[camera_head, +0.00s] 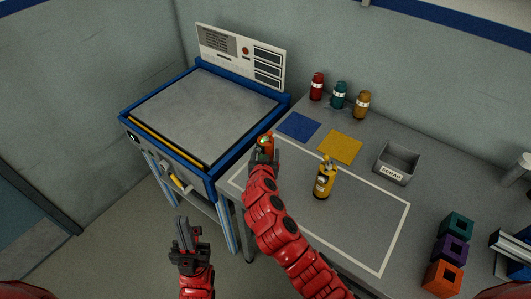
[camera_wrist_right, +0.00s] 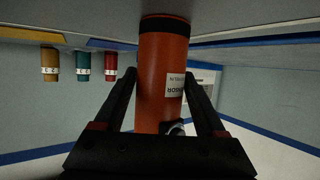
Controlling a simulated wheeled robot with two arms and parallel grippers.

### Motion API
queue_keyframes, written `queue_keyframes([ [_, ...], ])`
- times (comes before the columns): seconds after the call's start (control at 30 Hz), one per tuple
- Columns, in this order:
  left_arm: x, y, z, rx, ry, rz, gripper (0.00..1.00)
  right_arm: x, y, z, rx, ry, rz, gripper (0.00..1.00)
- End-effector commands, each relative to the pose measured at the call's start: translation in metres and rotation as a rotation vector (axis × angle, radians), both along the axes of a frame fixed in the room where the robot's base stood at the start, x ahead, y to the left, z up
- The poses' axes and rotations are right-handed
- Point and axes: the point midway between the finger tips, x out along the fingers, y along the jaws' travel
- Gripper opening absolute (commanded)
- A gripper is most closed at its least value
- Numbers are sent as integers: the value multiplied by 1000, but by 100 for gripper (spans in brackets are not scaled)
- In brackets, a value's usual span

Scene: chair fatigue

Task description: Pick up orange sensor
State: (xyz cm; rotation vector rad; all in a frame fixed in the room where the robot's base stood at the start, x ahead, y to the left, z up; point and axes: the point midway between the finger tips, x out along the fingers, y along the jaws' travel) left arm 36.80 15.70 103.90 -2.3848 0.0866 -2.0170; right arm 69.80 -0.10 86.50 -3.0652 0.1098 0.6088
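The orange sensor (camera_wrist_right: 160,75) is a cylinder with a dark band at one end and a white label that appears upside down in the right wrist view. My right gripper (camera_wrist_right: 160,100) has a finger against each side of it and looks shut on it. In the head view the orange sensor (camera_head: 266,139) shows small at the tip of my right gripper (camera_head: 263,148), over the left end of the white-outlined area. The gripper partly hides it there. My left gripper (camera_head: 184,226) is empty, low over the floor left of the table; its finger gap is unclear.
A yellow bottle (camera_head: 325,180) stands inside the white outline. Blue (camera_head: 298,126) and yellow (camera_head: 340,146) squares, a scrap bin (camera_head: 396,163) and red, teal and amber containers (camera_head: 339,95) are behind. Coloured blocks (camera_head: 451,250) sit right. A blue-framed machine (camera_head: 205,110) adjoins left.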

Motion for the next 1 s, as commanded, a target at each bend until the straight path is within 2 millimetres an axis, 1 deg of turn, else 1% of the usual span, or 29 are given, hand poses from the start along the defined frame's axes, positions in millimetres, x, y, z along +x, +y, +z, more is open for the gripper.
queue_keyframes([
  [0.03,0,0,0,0,0,0,0,0,0,0,0,0,0,62],
  [0.17,0,0,0,0,0,0,0,0,0,0,0,0,0,38],
  [0.2,0,0,0,0,0,0,0,0,0,0,0,0,0,31],
  [0.27,0,0,0,0,0,0,0,0,0,0,0,0,0,20],
  [0.3,0,0,0,0,0,0,0,0,0,0,0,0,0,13],
  [0.37,0,0,0,0,0,0,0,0,0,0,0,0,0,2],
  [0.4,0,0,0,0,0,0,0,0,0,0,0,0,0,1],
  [0.6,0,0,0,0,0,0,0,0,0,0,0,0,0,1],
  [0.73,0,0,-2,0,0,0,0,0,0,5,1,-2,1,1],
  [0.87,0,0,-8,0,0,0,0,0,-1,17,3,-2,-1,1],
  [0.93,0,0,-14,0,0,0,0,1,0,31,6,-6,0,1],
  [0.97,0,0,-16,0,0,0,0,-1,0,36,4,-6,1,1],
  [1.0,0,0,-17,0,0,0,0,-11,-1,33,-1,0,1,1],
])
